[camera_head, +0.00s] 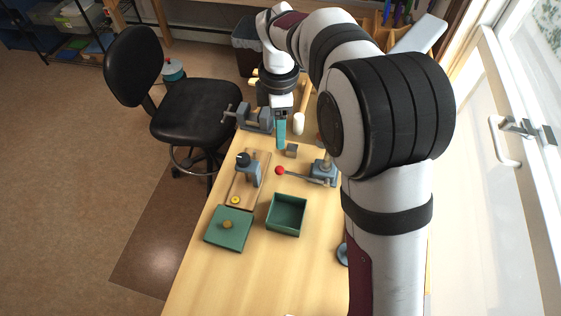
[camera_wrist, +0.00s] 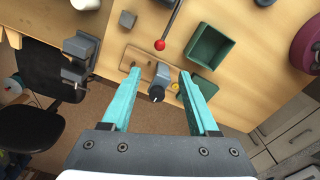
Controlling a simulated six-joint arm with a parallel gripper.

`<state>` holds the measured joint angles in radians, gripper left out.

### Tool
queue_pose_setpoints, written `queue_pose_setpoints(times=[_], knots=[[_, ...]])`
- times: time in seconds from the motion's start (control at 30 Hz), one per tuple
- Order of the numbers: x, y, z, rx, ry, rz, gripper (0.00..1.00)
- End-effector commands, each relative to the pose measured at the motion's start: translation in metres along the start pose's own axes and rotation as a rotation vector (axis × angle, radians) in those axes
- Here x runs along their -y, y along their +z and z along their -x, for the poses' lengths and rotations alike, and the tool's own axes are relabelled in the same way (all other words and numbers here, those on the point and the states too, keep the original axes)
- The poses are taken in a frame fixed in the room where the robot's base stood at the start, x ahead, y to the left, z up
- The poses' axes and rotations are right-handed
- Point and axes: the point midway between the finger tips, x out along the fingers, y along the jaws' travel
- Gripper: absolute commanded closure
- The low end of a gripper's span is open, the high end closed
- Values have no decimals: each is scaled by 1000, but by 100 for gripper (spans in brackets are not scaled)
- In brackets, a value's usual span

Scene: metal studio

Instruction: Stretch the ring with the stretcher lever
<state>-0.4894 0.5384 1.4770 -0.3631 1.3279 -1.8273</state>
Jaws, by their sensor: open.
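The stretcher lever is a thin rod with a red ball knob (camera_head: 280,170), joined to a grey base (camera_head: 324,172) on the right of the bench. In the wrist view the red knob (camera_wrist: 160,45) shows just beyond my fingertips, with the rod running up out of frame. A small yellow ring (camera_head: 235,200) lies at the near end of a wooden board; it also shows in the wrist view (camera_wrist: 174,88). My gripper (camera_head: 281,133) has teal fingers and points down behind the lever. In the wrist view my gripper (camera_wrist: 159,72) is open, with nothing held between the fingers.
A grey stand with a black knob (camera_head: 243,160) is on the board. A green box (camera_head: 286,215), a green lid with a brass knob (camera_head: 228,225), a vise (camera_head: 254,118), a grey cube (camera_head: 291,150) and a white cylinder (camera_head: 299,123) stand around.

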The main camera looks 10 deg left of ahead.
Motion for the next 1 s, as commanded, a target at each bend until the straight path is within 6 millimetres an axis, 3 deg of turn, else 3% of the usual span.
queue_pose_setpoints(times=[0.17,0.4,0.53,0.7,1.0], knots=[[0,2,-31,12,-5,30,40],[1,2,-105,10,-5,27,40],[0,2,-134,9,-3,26,40],[0,3,-153,9,0,25,40],[0,3,-157,9,1,24,40]])
